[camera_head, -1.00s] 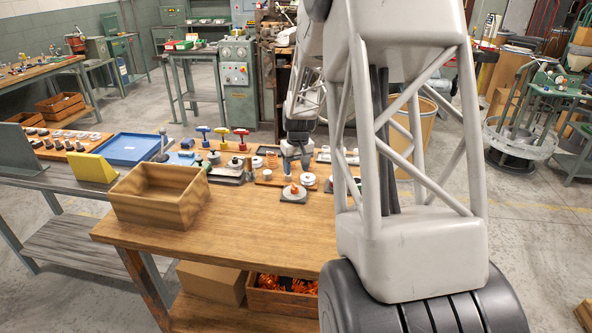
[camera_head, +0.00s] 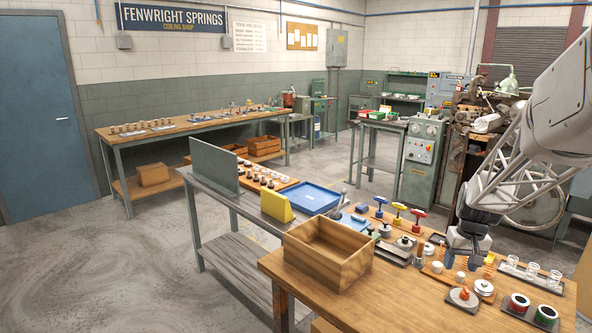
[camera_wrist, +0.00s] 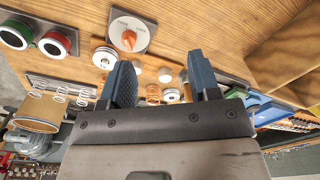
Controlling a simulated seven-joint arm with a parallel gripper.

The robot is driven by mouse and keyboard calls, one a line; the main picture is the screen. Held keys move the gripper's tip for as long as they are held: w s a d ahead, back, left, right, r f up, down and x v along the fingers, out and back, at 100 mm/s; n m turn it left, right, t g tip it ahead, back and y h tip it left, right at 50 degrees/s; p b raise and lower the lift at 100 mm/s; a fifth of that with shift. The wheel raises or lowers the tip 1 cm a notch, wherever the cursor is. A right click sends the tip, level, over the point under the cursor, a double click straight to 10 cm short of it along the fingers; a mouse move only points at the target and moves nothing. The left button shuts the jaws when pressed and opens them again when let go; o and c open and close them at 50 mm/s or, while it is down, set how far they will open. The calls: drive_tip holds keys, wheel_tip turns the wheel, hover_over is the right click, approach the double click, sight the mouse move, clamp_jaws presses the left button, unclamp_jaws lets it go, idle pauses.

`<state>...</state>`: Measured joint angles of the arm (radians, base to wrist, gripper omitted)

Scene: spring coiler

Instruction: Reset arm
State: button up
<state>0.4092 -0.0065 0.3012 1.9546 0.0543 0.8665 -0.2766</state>
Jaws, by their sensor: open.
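My gripper (camera_head: 466,254) is above the right part of the wooden bench (camera_head: 400,296), over the small coiling parts. In the wrist view my gripper (camera_wrist: 160,65) has its two blue fingers spread apart with nothing held between them. A copper-coloured coil (camera_wrist: 153,93) and small pale cylinders show beyond the gap, apart from the fingers. A grey plate with an orange piece (camera_wrist: 129,38) lies ahead of the fingers. The same orange piece (camera_head: 464,294) shows below my gripper in the head view. My arm reaches in from the right edge.
An open wooden box (camera_head: 328,252) stands left on the bench. Behind it are a blue tray (camera_head: 310,197), a yellow block (camera_head: 277,206) and tools with coloured T-handles (camera_head: 398,207). Red and green ringed cups (camera_head: 519,303) sit near the right front. Bare wood lies between box and cups.

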drive_tip(key=s+a+r+n+t, duration=0.1)
drive_tip(key=s+a+r, duration=0.4)
drive_tip(key=s+a, duration=0.25)
drive_tip(key=s+a+r, duration=0.4)
drive_tip(key=s+a, duration=0.2)
drive_tip(key=a, duration=0.2)
drive_tip(key=s+a, duration=0.5)
drive_tip(key=s, duration=0.4)
drive_tip(key=s+a+t, duration=0.1)
drive_tip(key=s+a, duration=0.3)
drive_tip(key=s, duration=0.5)
drive_tip(key=shift+a+r+n+h, duration=0.3)
drive_tip(key=shift+a+r+n, duration=0.1)
drive_tip(key=shift+r, duration=0.05)
